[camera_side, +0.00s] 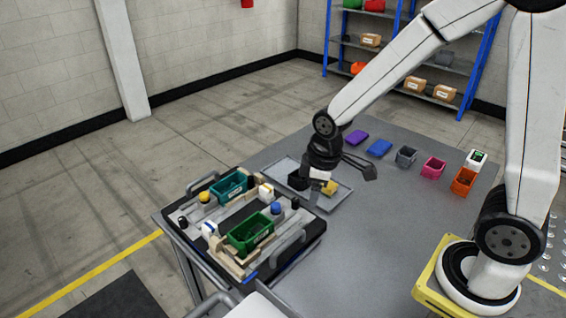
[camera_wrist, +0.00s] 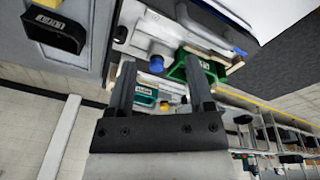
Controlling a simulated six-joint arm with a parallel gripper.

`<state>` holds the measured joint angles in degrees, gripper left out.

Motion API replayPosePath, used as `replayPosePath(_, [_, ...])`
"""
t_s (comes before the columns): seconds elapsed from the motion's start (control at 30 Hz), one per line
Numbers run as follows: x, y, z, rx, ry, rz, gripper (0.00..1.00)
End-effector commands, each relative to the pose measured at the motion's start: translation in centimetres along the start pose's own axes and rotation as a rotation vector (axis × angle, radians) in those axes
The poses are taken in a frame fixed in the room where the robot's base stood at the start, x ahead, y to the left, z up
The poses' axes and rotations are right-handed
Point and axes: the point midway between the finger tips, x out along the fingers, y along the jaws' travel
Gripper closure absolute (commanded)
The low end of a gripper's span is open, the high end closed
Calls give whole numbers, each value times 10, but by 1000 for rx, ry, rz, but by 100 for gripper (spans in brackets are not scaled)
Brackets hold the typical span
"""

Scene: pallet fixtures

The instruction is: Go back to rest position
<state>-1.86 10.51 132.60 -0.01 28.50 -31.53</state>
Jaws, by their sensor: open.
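My gripper (camera_wrist: 158,88) is open, with nothing between its two fingers in the wrist view. In the side view my gripper (camera_side: 340,172) is held low over the grey tray (camera_side: 335,199) on the table, to the right of the pallet (camera_side: 312,222). A black bin (camera_side: 298,181) and a small yellow thing (camera_side: 329,188) are at the tray, partly hidden behind my gripper. Whether my gripper touches either cannot be told from the side view.
The pallet holds a teal bin (camera_side: 231,185), a green bin (camera_side: 250,232) and several small parts. Purple (camera_side: 357,137) and blue (camera_side: 379,148) pieces, then grey (camera_side: 405,157), pink (camera_side: 434,168) and orange (camera_side: 463,182) bins line the table's back edge. Bare table (camera_side: 370,235) lies before my base.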

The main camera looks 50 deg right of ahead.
Motion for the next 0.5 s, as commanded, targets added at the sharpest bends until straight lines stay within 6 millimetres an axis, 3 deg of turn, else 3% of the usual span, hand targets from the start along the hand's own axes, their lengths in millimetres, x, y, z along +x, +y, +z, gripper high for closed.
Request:
replayPosePath(0.3, [-7,-16,41,425,59,26,32])
replayPosePath(0.5, [-8,-22,53,562,79,29,32])
